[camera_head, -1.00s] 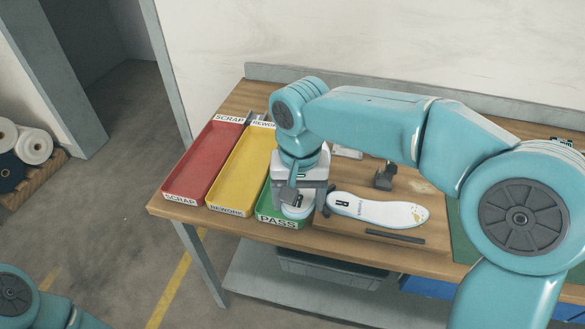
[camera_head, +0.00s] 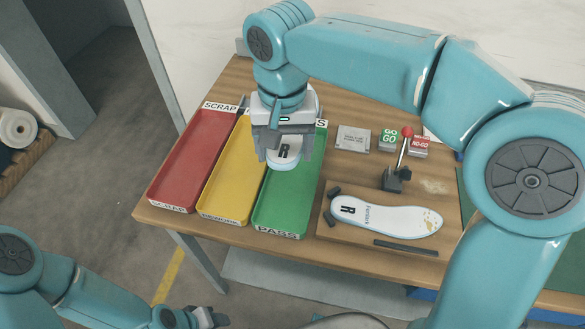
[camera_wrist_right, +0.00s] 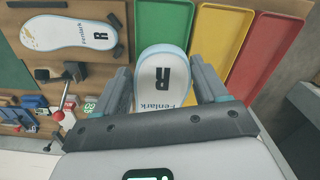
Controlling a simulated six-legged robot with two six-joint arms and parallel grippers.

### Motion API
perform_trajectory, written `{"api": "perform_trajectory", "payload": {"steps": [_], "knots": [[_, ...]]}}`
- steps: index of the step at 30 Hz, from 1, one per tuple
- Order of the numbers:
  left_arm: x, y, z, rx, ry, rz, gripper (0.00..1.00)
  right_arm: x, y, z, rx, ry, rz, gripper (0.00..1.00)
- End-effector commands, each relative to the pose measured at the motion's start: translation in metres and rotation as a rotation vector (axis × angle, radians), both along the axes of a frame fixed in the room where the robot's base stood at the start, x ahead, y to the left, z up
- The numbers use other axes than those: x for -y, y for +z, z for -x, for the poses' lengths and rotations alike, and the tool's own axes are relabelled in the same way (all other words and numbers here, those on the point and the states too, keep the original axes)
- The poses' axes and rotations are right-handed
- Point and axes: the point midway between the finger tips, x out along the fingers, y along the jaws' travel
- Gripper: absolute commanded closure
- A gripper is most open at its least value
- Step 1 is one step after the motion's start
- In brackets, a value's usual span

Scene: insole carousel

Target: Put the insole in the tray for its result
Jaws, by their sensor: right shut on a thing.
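My right gripper (camera_head: 283,148) is shut on a white insole (camera_head: 284,163) marked R and points down over the back of the trays. The held insole (camera_wrist_right: 161,80) shows between both fingers in the wrist view. The red SCRAP tray (camera_head: 191,160), yellow REWORK tray (camera_head: 228,187) and green PASS tray (camera_head: 287,205) stand side by side, with bare floors where visible. The gripper hides the back of the yellow and green trays; the insole's height above them is unclear. My left gripper (camera_head: 210,317) is at the bottom edge, its jaws unclear.
A second white R insole (camera_head: 388,216) with brownish marks lies on a wooden board (camera_head: 345,240) right of the trays. Behind it are a red-knobbed lever (camera_head: 405,145), a GO block (camera_head: 389,139), a NO-GO block (camera_head: 419,147) and a grey plate (camera_head: 353,139).

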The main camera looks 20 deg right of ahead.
Motion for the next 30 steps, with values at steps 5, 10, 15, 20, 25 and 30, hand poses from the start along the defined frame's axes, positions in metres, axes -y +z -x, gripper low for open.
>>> {"api": "perform_trajectory", "payload": {"steps": [5, 10, 15, 20, 25, 30], "knots": [[0.0, -0.003, 0.0, -0.001, 0.0, 0.0, 0.5, -0.002, -0.02, 0.005, -0.005, 0.002, 0.002, 0.57], [0.0, -0.007, 0.0, -0.001, 0.0, 0.0, 0.5, -0.003, -0.069, 0.008, -0.006, 0.002, 0.003, 0.57], [0.0, -0.009, 0.0, -0.001, 0.0, 0.0, 0.5, -0.004, -0.118, 0.009, -0.007, 0.002, 0.003, 0.57], [0.0, -0.009, 0.0, -0.001, 0.0, 0.0, 0.5, -0.004, -0.148, 0.007, -0.003, 0.001, 0.001, 0.57], [0.0, -0.01, 0.0, -0.001, 0.0, 0.0, 0.5, -0.004, -0.164, 0.006, -0.003, 0.001, 0.001, 0.57], [0.0, -0.01, 0.0, -0.001, 0.0, 0.0, 0.5, -0.004, -0.191, 0.005, -0.005, 0.0, 0.002, 0.57]]}}
